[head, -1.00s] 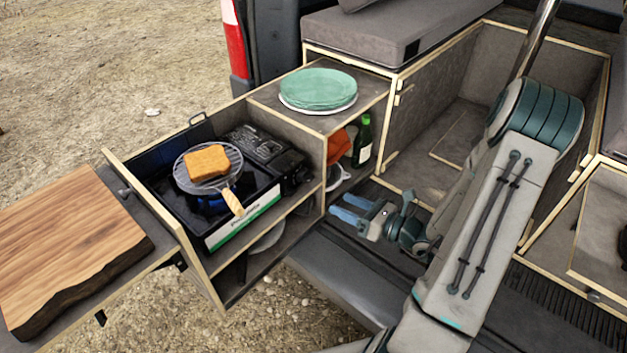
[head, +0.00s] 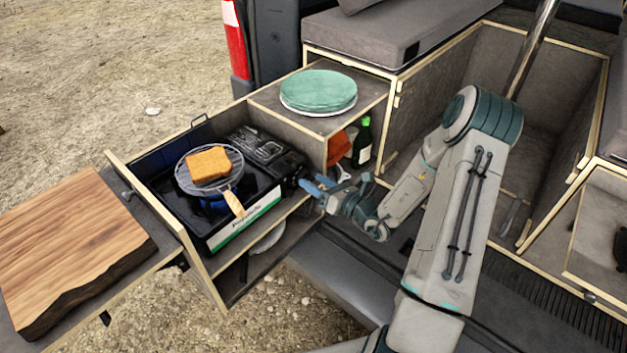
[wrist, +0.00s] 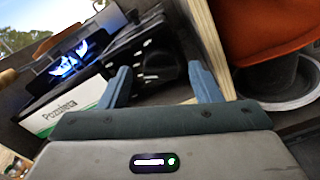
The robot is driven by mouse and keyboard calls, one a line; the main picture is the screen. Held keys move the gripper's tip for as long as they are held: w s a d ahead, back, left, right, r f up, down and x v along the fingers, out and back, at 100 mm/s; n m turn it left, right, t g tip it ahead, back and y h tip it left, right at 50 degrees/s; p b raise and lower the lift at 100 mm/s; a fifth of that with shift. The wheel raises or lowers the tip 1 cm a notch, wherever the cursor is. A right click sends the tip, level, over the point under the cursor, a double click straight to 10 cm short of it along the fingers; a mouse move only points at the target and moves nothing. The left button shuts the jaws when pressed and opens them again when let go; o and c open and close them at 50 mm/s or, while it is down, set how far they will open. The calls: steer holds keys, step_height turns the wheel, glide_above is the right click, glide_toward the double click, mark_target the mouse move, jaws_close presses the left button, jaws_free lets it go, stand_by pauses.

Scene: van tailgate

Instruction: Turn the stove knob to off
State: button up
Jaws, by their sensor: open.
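The black camping stove (head: 262,145) sits in the pull-out drawer. A blue flame (wrist: 72,58) shows under the grill in the wrist view. The black stove knob (wrist: 152,66) is on the stove's end, between my fingertips in the wrist view; its exact angle is hard to read. In the head view the knob is small and partly behind my gripper. My gripper (head: 311,184) is open, with blue fingers pointing at the knob end of the stove. It also shows in the wrist view (wrist: 159,70), with nothing gripped.
A round wire grill (head: 236,175) with a slice of toast (head: 209,164) lies over the burner. Plates (head: 318,88) stand on the shelf top. A green bottle (head: 362,142) and an orange item (wrist: 262,30) are in the compartment right of a wooden divider (wrist: 207,45), close to my gripper.

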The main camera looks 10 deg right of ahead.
steer(key=shift+w+a, duration=0.25)
steer(key=shift+w, duration=0.15)
steer(key=shift+c, duration=0.4)
steer(key=c, duration=0.9)
